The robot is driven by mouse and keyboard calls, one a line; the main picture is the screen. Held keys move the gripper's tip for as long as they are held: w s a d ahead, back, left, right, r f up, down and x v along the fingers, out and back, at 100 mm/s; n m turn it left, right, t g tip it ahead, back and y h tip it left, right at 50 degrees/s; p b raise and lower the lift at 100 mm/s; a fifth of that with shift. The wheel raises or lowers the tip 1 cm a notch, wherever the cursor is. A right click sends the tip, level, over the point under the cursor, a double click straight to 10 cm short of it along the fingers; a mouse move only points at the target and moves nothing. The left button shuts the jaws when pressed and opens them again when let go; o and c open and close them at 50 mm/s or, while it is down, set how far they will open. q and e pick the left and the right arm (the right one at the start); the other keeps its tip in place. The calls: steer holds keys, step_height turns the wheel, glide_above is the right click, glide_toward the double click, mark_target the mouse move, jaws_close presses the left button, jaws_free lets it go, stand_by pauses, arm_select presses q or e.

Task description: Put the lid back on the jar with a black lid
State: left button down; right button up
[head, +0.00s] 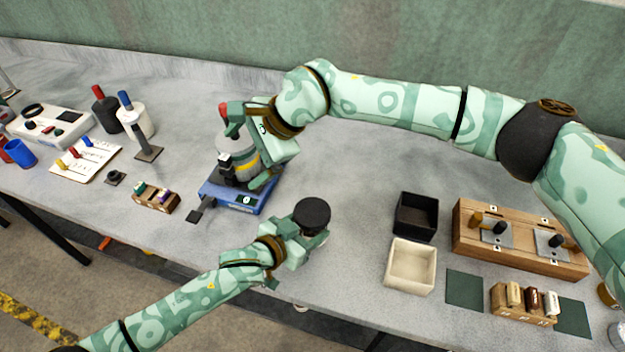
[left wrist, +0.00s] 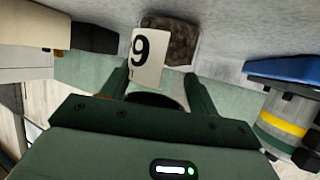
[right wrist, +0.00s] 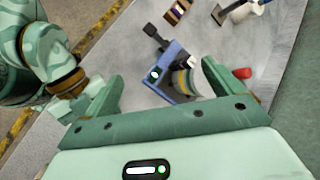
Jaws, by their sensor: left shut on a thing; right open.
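A black lid (head: 312,213) faces up at the table's front middle, in my left gripper (head: 304,237), which is shut. In the left wrist view the dark lid (left wrist: 155,99) lies between the fingers. That upside-down view shows a clear jar with brown contents (left wrist: 178,42) and a white number label (left wrist: 148,60). The lid is at the jar's top end; I cannot tell whether it is fully seated. My right gripper (head: 250,155) is open beside a grey vessel (head: 236,150) with a yellow band on a blue scale (head: 241,199).
A black box (head: 416,216) and a cream box (head: 411,266) stand right of the lid. A wooden stand (head: 520,240) and a small rack (head: 523,303) are further right. Bottles (head: 137,122), a card (head: 85,160) and a blue cup (head: 20,153) are at left.

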steer(key=d+f+n+h, duration=0.3)
steer(key=d+f+h, duration=0.15)
steer(key=d, duration=0.25)
steer(key=n+g+h, duration=0.1)
steer(key=n+h, duration=0.2)
glide_toward(312, 211)
steer(key=shift+w+a+f, duration=0.2)
steer(key=shift+w+f, duration=0.1)
steer(key=shift+w, duration=0.15)
steer(key=shift+s+d+n+g, duration=0.1)
steer(key=shift+s+n+g, duration=0.1)
steer(key=shift+n+g, duration=0.15)
steer(key=shift+f, duration=0.1)
steer(key=shift+f, duration=3.9)
